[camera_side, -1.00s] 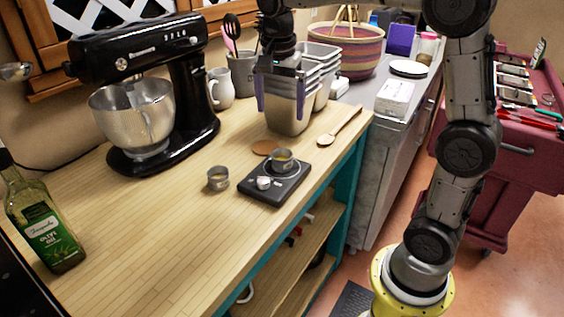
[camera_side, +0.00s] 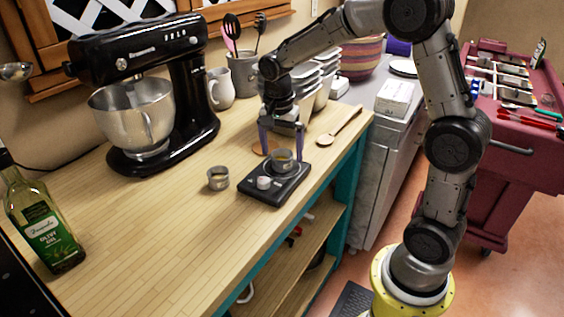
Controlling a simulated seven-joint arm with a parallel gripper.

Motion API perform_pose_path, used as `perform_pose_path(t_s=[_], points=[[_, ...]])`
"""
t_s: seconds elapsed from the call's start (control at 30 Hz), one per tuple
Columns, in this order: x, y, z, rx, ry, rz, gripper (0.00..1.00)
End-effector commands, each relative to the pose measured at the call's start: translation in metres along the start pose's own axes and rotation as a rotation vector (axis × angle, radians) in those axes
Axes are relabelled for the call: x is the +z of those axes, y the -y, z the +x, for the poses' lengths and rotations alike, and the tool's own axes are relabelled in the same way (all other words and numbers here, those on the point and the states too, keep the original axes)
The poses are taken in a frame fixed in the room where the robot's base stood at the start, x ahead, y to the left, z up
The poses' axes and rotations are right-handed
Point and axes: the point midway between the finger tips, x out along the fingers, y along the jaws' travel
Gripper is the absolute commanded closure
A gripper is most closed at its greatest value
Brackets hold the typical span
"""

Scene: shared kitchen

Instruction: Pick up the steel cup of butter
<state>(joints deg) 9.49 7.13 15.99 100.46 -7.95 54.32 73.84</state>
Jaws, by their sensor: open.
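One small steel cup (camera_side: 282,165) with yellow content stands on the black kitchen scale (camera_side: 262,196). A second small steel cup (camera_side: 218,179) stands on the wooden counter, left of the scale; what it holds is hard to make out. My gripper (camera_side: 281,148) is open and points down, with its two purple fingers apart. It is over the back of the scale, close above the cup there, one finger to each side in this view. I cannot tell whether the fingers touch the cup.
A black stand mixer (camera_side: 190,80) with a steel bowl and an olive oil bottle (camera_side: 45,225) are at left. Steel containers (camera_side: 312,92), a wooden spoon (camera_side: 340,127) and a utensil crock (camera_side: 243,73) lie behind. The front counter (camera_side: 160,240) is clear.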

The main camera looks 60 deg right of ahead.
Motion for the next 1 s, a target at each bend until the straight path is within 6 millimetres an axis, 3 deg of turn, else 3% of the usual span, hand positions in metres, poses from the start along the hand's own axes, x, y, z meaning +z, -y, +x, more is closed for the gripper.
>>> perform_pose_path(t_s=[0.2,0.47,1.0], points=[[0.0,0.0,0.024,0.0,0.0,0.0,0.0],[0.0,0.0,0.025,-0.001,-0.001,0.0,0.0],[0.0,0.001,0.025,-0.003,-0.001,-0.001,0.97]])
